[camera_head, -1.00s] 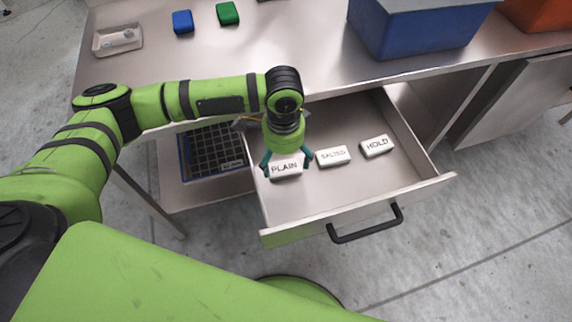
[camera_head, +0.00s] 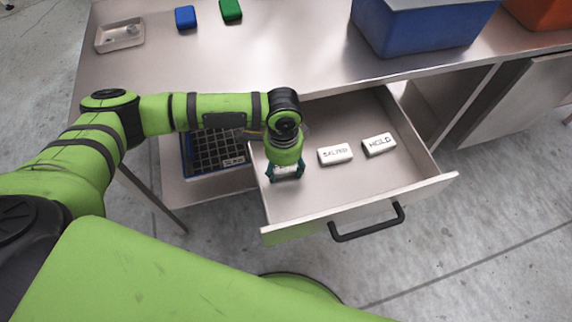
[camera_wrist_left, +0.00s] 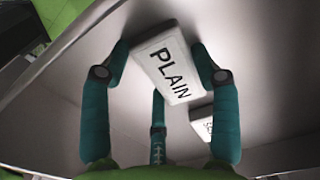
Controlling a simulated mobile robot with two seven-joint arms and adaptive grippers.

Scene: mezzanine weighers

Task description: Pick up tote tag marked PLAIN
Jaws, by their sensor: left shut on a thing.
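The white tote tag marked PLAIN (camera_wrist_left: 172,62) is between the fingers of my left gripper (camera_wrist_left: 165,65) in the left wrist view, tilted there with its lettering readable. In the head view my left gripper (camera_head: 286,172) is in the left part of the open drawer (camera_head: 310,197), shut on the tag, which it mostly hides. I cannot tell how far the tag is above the drawer floor. The white SALTED tag (camera_head: 335,154) and the HOLD tag (camera_head: 379,145) lie to the right on the drawer floor. My right gripper is not in view.
The drawer has a black handle (camera_head: 367,225) at its front. On the bench (camera_head: 250,60) above are a small tray (camera_head: 103,42), a blue block (camera_head: 185,17), a green block (camera_head: 231,10) and a blue bin (camera_head: 420,30). A dark grid crate (camera_head: 188,165) sits below, left of the drawer.

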